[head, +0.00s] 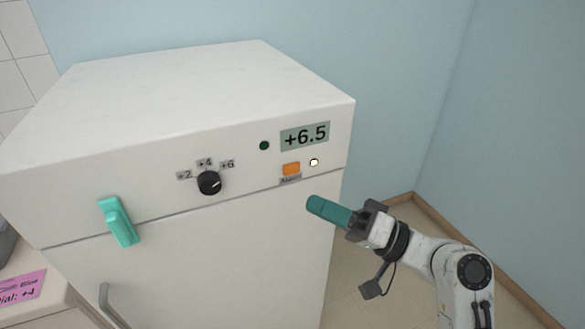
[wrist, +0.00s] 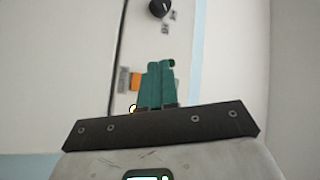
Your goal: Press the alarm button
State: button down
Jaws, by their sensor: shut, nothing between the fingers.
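The orange alarm button (head: 291,169) is on the upper front panel of the white fridge (head: 200,95), with a small label under it. It also shows in the wrist view (wrist: 136,82), partly beside the fingers. My gripper (head: 312,203) has teal fingers, shut and empty. In the head view the fingertips are below and slightly right of the button, pointing toward the fridge front. In the wrist view the fingers (wrist: 155,80) overlap the right edge of the button. I cannot tell the gap between fingertips and panel.
A lit lamp (head: 314,162) is right of the button, under a display (head: 305,136) reading +6.5. A dark green lamp (head: 264,146), a black dial (head: 209,183) and a teal latch (head: 119,221) are farther left. A pink note (head: 22,288) lies at lower left. Floor right of the fridge is clear.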

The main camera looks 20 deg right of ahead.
jog(key=w, duration=0.6)
jog(key=shift+w+b, duration=0.3)
jog(key=shift+b, duration=0.1)
jog(key=shift+w, duration=0.1)
dwell(1.7)
jog(key=shift+w, duration=0.35)
jog(key=shift+w+b, duration=0.3)
jog(key=shift+b, duration=0.05)
dwell(0.6)
jog(key=shift+s, duration=0.75)
jog(key=shift+s, duration=2.55)
